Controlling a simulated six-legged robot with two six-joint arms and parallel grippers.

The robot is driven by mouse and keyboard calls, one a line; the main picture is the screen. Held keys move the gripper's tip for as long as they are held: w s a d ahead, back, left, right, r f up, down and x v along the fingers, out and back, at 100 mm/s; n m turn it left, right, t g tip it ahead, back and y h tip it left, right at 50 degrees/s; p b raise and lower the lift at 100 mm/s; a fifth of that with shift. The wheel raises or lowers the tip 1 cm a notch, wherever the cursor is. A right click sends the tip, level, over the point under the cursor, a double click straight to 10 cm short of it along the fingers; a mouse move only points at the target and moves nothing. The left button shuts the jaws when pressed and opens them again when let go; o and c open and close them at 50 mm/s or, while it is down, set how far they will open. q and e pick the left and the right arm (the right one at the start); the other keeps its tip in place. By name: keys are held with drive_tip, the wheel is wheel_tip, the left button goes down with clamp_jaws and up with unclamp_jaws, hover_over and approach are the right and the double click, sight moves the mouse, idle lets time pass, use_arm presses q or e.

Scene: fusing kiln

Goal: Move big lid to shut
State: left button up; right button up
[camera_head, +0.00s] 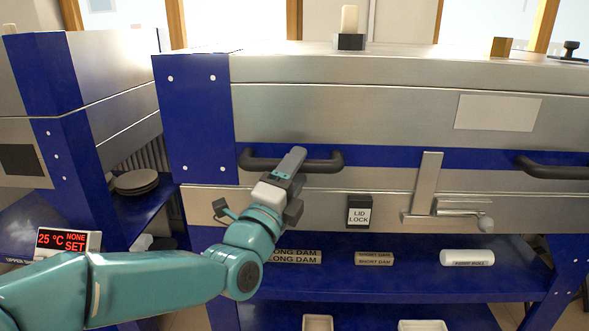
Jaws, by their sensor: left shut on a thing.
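The big lid (380,113) is the wide brushed-steel upper part of the large kiln, with blue ends and a blue band along its lower front. It lies level above the steel lower body (325,206), and I cannot tell if a narrow gap is left between them. A dark bar handle (325,165) is on its front left. My left gripper (290,163) is shut on this handle, hiding part of the bar. My right gripper is not in view.
A second dark handle (550,170) is at right. A "LID LOCK" box (359,212) and a lever latch (427,185) are on the lower front. A blue shelf (405,280) below holds labelled dams and a white roll (467,257). A smaller kiln (60,85) and temperature display (68,241) are at left.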

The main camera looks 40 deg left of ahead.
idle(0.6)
use_arm(q)
drive_tip(key=b+v, duration=0.6)
drive_tip(key=v, duration=1)
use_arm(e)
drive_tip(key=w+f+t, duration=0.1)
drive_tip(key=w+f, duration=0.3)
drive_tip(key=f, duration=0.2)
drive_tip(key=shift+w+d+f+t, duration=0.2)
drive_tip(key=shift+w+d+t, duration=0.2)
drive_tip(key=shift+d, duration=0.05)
